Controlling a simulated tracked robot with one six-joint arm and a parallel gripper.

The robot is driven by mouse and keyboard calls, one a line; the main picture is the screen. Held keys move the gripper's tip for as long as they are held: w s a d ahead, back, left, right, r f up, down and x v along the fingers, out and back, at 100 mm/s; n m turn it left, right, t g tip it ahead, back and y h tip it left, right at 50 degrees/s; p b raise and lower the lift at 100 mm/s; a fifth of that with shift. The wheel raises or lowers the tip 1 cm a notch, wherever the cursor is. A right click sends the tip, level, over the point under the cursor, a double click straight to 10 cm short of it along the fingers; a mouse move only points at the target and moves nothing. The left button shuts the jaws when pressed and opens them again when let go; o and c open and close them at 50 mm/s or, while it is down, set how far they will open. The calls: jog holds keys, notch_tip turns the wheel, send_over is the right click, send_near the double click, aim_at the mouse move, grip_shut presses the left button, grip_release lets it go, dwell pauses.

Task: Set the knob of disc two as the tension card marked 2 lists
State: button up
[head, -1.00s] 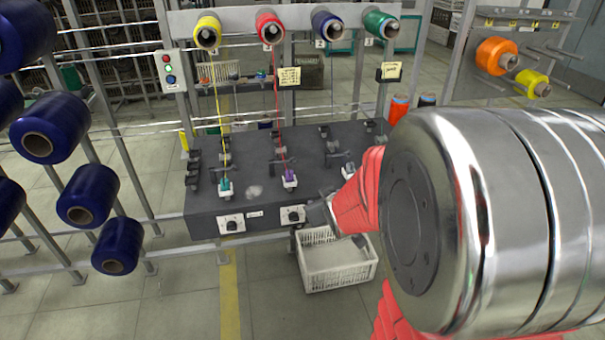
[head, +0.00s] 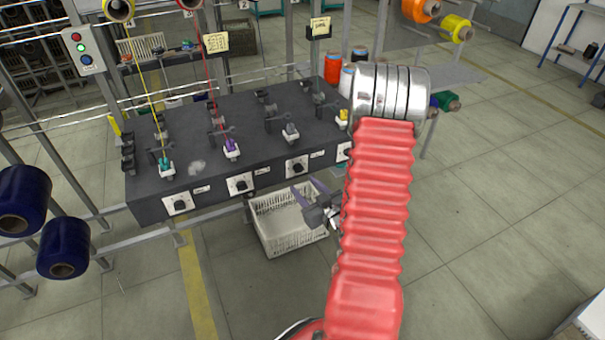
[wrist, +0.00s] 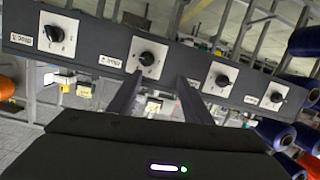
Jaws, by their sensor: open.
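A dark tension block (head: 150,206) carries a row of black knobs on white plates along its front. In the head view the second knob from the left (head: 240,185) has a purple-topped disc (head: 231,147) behind it. My gripper (head: 306,189) is open and empty, below the third knob (head: 297,168), apart from the row. In the wrist view, which shows the row reversed, my open fingers (wrist: 160,78) point up between two middle knobs, one (wrist: 147,58) and another (wrist: 222,80). Two yellow cards (head: 216,43) (head: 320,27) hang behind; their writing is too small to read.
A white crate (head: 285,238) stands on the floor below the block, under my gripper. Navy thread cones (head: 62,248) are at the left. A box with buttons (head: 83,50) is at the upper left.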

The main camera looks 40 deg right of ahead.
aim_at(300, 171)
jog(key=s+d+f+m+t+h, duration=0.1)
jog(key=s+f+m+t, duration=0.1)
jog(key=s, duration=0.3)
jog(key=shift+s+f, duration=0.25)
jog(key=shift+s, duration=0.1)
jog(key=shift+w+d, duration=0.1)
jog(key=shift+w, duration=0.05)
jog(key=x, duration=1.3)
jog(key=shift+w+d+r, duration=0.1)
jog(key=shift+w+d, duration=0.05)
jog(key=shift+w, duration=0.1)
jog(key=shift+c, duration=0.3)
